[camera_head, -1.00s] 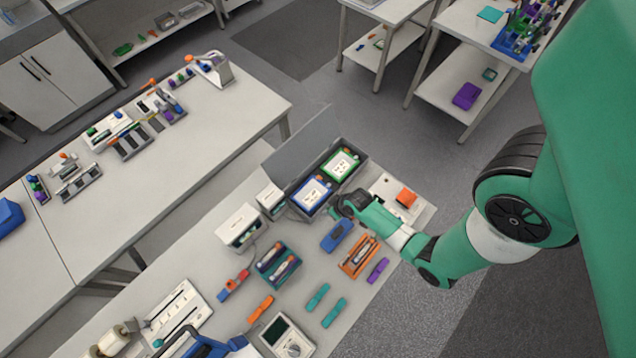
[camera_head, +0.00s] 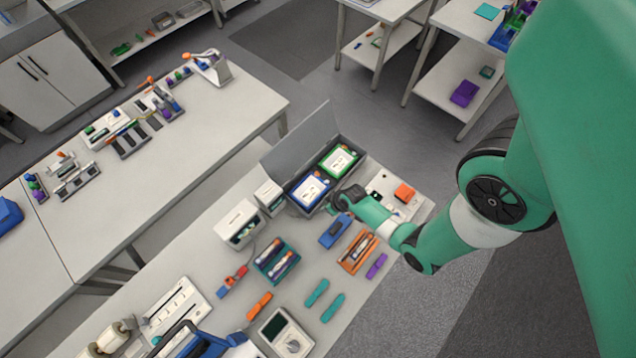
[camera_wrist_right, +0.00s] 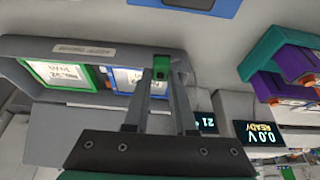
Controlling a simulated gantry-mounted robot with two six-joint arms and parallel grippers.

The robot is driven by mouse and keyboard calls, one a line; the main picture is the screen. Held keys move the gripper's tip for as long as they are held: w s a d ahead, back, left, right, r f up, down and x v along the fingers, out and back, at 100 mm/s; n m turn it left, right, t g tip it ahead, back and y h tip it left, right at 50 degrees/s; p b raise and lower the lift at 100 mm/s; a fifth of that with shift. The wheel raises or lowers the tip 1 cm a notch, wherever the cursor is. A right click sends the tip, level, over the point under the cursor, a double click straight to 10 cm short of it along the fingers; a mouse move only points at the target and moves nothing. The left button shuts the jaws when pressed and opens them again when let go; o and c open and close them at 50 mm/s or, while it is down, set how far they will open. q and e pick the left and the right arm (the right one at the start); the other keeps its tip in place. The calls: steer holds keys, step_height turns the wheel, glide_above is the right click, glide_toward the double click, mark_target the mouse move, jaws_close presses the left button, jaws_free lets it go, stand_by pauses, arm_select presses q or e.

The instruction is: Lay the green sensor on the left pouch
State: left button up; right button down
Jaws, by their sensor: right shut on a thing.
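The open grey box (camera_head: 308,213) holds two pouches side by side. The left pouch (camera_head: 311,190) has a blue frame and a white label; the right pouch (camera_head: 339,160) has a green frame. My right gripper (camera_head: 334,203) is at the box's front edge, near the left pouch. In the right wrist view, my right gripper (camera_wrist_right: 160,75) is shut on the small green sensor (camera_wrist_right: 161,66). I cannot tell whether the sensor touches the pouch. My left gripper is not in view.
The box's lid (camera_head: 298,140) stands open behind it. White cycler units (camera_head: 239,223) stand left of the box. A blue block (camera_head: 335,231), an orange rack (camera_head: 358,250) and a teal rack (camera_head: 277,261) lie in front. A white tray (camera_head: 412,208) is to the right.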

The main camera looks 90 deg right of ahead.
steer(key=w+d+b, duration=0.1)
steer(key=w+d, duration=0.3)
steer(key=d, duration=0.1)
steer(key=r, duration=0.2)
glide_above(307, 188)
steer(key=f+b, duration=0.4)
steer(key=s+f+b, duration=0.1)
steer(key=f+b, duration=0.1)
steer(key=shift+a, duration=0.3)
steer(key=shift+f+b, duration=0.65)
stand_by(0.8)
steer(key=c, duration=0.7)
jaws_free()
steer(key=shift+o, duration=0.2)
